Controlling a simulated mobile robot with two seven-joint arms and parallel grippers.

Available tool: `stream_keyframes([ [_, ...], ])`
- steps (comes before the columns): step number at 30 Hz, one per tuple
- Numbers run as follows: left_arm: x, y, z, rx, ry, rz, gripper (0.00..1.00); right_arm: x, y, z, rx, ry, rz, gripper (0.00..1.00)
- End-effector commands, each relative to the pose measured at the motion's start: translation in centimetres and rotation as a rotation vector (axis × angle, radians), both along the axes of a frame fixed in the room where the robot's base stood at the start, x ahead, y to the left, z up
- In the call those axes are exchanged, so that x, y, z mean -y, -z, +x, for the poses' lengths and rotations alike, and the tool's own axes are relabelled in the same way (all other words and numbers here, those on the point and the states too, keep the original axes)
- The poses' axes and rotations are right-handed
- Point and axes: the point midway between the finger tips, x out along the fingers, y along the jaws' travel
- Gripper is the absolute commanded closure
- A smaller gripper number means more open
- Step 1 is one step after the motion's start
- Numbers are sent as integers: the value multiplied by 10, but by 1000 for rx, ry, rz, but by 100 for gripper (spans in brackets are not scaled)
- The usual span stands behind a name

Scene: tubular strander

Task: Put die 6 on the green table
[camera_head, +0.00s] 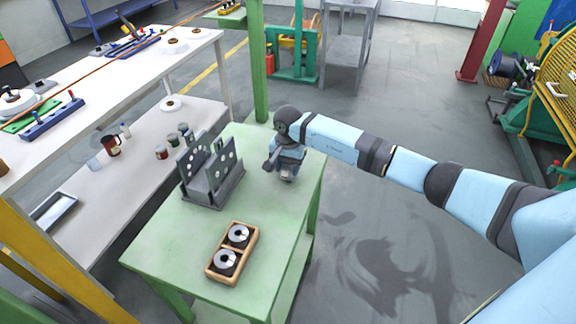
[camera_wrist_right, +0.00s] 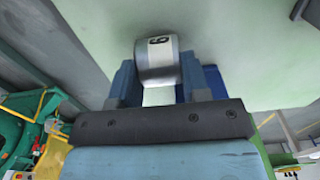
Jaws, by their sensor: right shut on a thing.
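The green table (camera_head: 172,248) stands in the middle of the head view. My right gripper (camera_head: 286,174) is at its right edge, reaching down towards the top. In the right wrist view my right gripper (camera_wrist_right: 168,86) is shut on die 6 (camera_wrist_right: 157,62), a grey metal cylinder with a white patch marked with a black digit. The die sits between the two blue fingers, with the pale green table top behind it. Whether it touches the table I cannot tell. In the head view the die is mostly hidden by the gripper. My left gripper is not in view.
A grey rack with perforated plates (camera_head: 212,182) stands on the green table, left of my right gripper. A wooden tray (camera_head: 211,270) holding two round dies lies nearer the front. A long white bench (camera_head: 120,68) runs at the left. The table's left front is clear.

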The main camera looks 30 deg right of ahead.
Motion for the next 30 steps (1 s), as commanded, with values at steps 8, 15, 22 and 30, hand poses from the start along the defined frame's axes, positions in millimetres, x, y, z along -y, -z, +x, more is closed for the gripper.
stream_keyframes([
  [8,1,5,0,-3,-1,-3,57,0,3,1,1,0,0,100],
  [15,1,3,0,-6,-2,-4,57,0,2,0,0,0,0,32],
  [22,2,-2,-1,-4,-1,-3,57,0,-4,0,-1,0,1,32],
  [30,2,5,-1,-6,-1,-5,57,1,-51,1,4,-1,-2,32],
])
